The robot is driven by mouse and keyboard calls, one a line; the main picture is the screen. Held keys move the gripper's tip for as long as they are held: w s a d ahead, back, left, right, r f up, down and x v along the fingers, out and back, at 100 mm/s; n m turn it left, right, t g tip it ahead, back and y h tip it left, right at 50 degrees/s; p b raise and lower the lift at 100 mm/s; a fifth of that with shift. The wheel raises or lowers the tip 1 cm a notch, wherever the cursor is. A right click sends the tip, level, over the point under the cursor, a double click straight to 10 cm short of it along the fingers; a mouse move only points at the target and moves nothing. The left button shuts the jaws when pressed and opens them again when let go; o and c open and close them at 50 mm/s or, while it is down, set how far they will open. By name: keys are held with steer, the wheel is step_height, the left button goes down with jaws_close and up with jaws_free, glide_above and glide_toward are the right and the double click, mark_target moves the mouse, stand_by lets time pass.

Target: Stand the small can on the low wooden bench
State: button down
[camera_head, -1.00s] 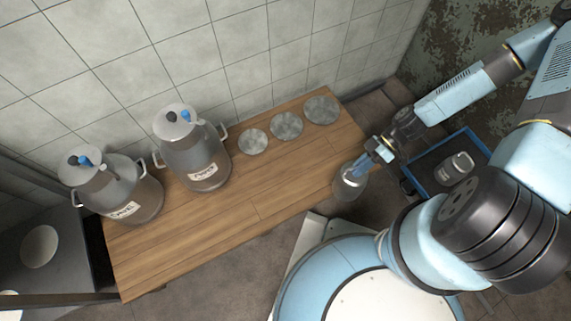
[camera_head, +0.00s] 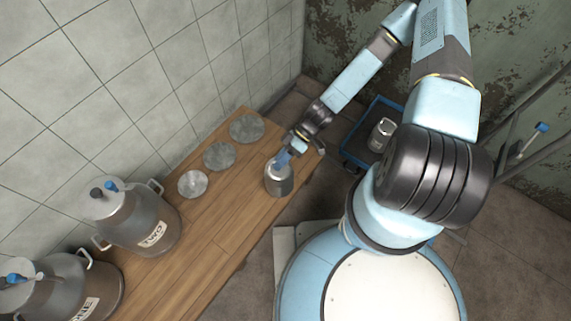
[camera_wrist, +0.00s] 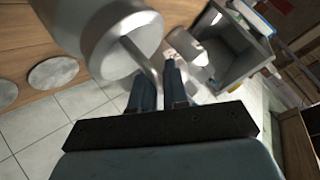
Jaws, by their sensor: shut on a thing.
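The small grey metal can (camera_head: 279,182) hangs from my gripper (camera_head: 284,158), which is shut on its handle. In the head view the can is over the front edge of the far end of the low wooden bench (camera_head: 225,230). I cannot tell whether its base touches the wood. In the wrist view the can (camera_wrist: 100,30) fills the top left, and its thin bent handle runs between the fingers of my gripper (camera_wrist: 160,75). The bench top also shows in the wrist view (camera_wrist: 25,45).
Two large labelled cans (camera_head: 135,220) stand at the bench's near end. Several round grey discs (camera_head: 219,156) lie along the wall side. A blue-framed cart (camera_head: 352,147) right of the bench carries another small can (camera_head: 381,136). Bare wood lies left of the held can.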

steer(key=w+a+f, duration=0.7)
steer(key=f, duration=0.4)
steer(key=shift+a+f, duration=0.15)
steer(key=shift+a, duration=0.25)
steer(key=c, duration=1.1)
jaws_free()
steer(key=shift+d, duration=0.1)
